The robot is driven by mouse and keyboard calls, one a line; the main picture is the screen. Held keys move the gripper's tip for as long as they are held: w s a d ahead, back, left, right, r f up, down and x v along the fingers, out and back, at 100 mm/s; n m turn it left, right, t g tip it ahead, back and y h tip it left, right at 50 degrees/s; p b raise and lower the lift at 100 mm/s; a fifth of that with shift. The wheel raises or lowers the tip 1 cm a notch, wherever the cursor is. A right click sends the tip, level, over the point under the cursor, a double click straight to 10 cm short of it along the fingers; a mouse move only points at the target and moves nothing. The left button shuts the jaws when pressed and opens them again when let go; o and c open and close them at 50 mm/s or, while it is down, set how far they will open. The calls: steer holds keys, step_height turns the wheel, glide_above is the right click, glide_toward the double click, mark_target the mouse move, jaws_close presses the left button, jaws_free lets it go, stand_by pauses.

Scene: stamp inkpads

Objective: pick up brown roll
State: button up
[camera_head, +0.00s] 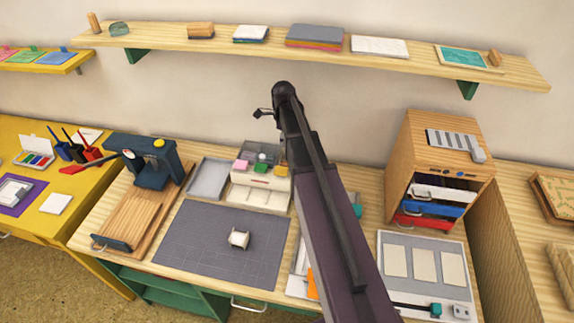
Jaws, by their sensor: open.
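A small pale roll (238,239) with a brownish tint at its edge lies on its side on the dark grey cutting mat (200,250); I see no plainly brown roll on the mat. A small brown rounded piece (494,58) sits at the right end of the wall shelf, and an upright brown cylinder (94,23) stands at its left end; I cannot tell whether either is a roll. My gripper (261,113) shows small and dark at the far end of my arm, above the worktop and apart from the roll. Its fingers look open and empty.
My arm hides part of the worktop's middle. A dark blue press (150,165) on a wooden board stands left of the mat. A pink-and-green-topped box (260,180) stands behind it. A wooden drawer cabinet (440,150) stands at right. The mat around the roll is clear.

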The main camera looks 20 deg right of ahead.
mark_target(286, 163)
steer(key=shift+f, duration=0.1)
step_height(286, 163, down, 8)
steer(key=b, duration=0.8)
steer(key=shift+f+b, duration=0.25)
steer(key=shift+b, duration=0.05)
steer(key=shift+f, duration=0.1)
steer(key=f+b, duration=0.1)
steer(key=d+f+b, duration=0.1)
steer(key=f+b, duration=0.1)
steer(key=shift+f+b, duration=1)
steer(key=shift+b, duration=0.1)
jaws_close()
stand_by(0.4)
